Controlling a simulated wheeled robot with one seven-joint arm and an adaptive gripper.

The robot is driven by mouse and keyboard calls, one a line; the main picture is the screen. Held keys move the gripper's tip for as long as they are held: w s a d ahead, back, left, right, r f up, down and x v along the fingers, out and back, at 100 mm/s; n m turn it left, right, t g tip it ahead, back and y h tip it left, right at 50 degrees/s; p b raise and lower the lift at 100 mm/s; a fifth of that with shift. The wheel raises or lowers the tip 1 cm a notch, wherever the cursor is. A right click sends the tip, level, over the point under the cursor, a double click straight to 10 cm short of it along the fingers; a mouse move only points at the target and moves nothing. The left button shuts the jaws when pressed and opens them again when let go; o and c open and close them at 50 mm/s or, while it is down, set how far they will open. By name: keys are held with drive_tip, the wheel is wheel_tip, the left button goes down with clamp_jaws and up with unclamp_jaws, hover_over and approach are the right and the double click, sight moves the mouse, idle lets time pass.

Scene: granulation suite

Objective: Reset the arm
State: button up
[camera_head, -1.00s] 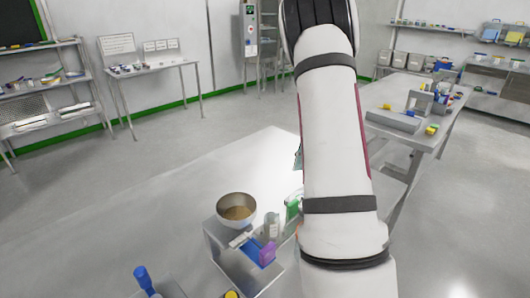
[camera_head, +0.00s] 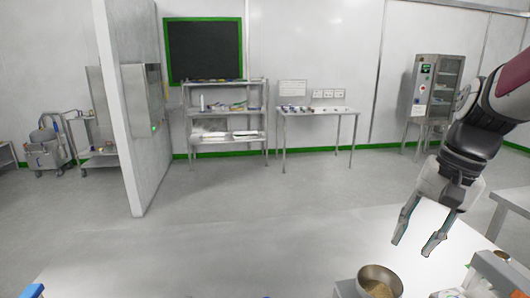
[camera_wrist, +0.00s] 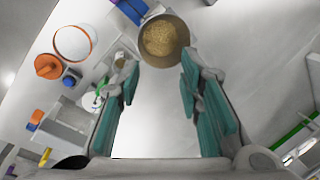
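My gripper (camera_head: 416,246) is at the right of the head view, pointing down above the steel table. Its two fingers are spread apart with nothing between them. In the wrist view the teal-padded fingers (camera_wrist: 160,95) are also apart, with bare pale table surface between them. A metal bowl (camera_head: 380,283) of tan granules stands at the bottom of the head view, below the gripper. The bowl also shows at the top of the wrist view (camera_wrist: 163,40), beyond the fingertips.
An orange-rimmed round container (camera_wrist: 72,44), an orange lid (camera_wrist: 47,67) and a blue item (camera_wrist: 70,79) lie left in the wrist view.

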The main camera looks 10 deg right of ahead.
drive_tip(key=s+a+r+n+t+h, duration=0.1)
drive_tip(key=s+a+n+t+h, duration=0.1)
drive_tip(key=s+a+n, duration=0.6)
drive_tip(key=shift+s+a+n+t+p, duration=0.35)
drive_tip(key=shift+s+a+t, duration=0.25)
drive_tip(key=shift+s+a, duration=1.65)
drive_tip(key=shift+s+d, duration=0.25)
